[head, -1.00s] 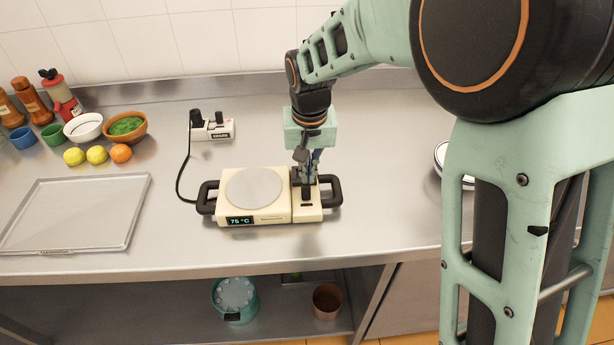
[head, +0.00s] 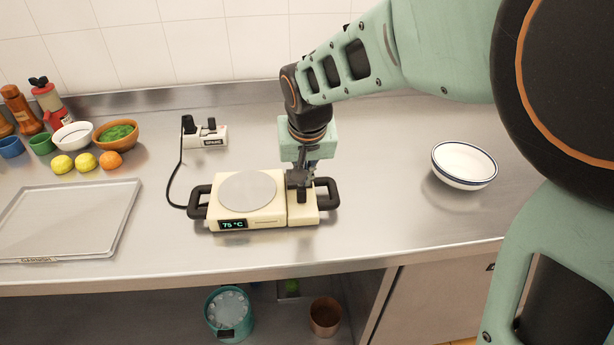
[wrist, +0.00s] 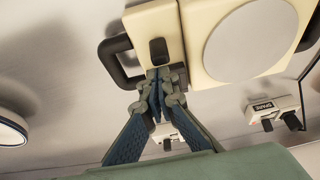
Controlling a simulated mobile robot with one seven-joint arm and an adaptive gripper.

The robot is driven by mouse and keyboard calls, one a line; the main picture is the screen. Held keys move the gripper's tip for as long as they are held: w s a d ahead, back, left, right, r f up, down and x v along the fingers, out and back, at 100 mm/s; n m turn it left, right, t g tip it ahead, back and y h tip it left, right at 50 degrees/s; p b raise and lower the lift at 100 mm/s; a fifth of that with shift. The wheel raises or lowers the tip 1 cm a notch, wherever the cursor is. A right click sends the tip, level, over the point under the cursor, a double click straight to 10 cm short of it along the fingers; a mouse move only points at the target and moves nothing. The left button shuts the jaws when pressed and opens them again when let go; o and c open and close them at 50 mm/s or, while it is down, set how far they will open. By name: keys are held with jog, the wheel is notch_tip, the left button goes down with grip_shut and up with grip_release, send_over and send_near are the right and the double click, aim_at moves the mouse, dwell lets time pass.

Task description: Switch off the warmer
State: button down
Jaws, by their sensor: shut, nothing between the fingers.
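The cream warmer (head: 228,211) sits on the steel counter with a round grey plate and a black handle at each end. Its display (head: 233,224) is lit and reads 75 °C. A black switch (head: 301,196) stands on the narrow right section of its top; it also shows in the wrist view (wrist: 158,48). My gripper (head: 298,179) is shut and empty, with its fingertips at the rear side of the switch. In the wrist view the fingertips (wrist: 160,78) are close to the switch; I cannot tell whether they touch it.
A power strip (head: 207,139) labelled SPARE stands behind the warmer, with a black cord running to the warmer's left side. A white bowl (head: 464,165) is to the right. A metal tray (head: 70,220) and fruit lie to the left. The counter in front is clear.

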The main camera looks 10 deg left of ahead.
jog(key=shift+s+d+f+t+b, duration=0.2)
jog(key=shift+s+t+b, duration=0.1)
jog(key=shift+b, duration=0.4)
jog(key=shift+s+r+b, duration=0.2)
jog(key=shift+s+b, duration=0.15)
jog(key=shift+r, duration=0.1)
jog(key=shift+r+p, duration=0.6)
jog(key=shift+r, duration=0.2)
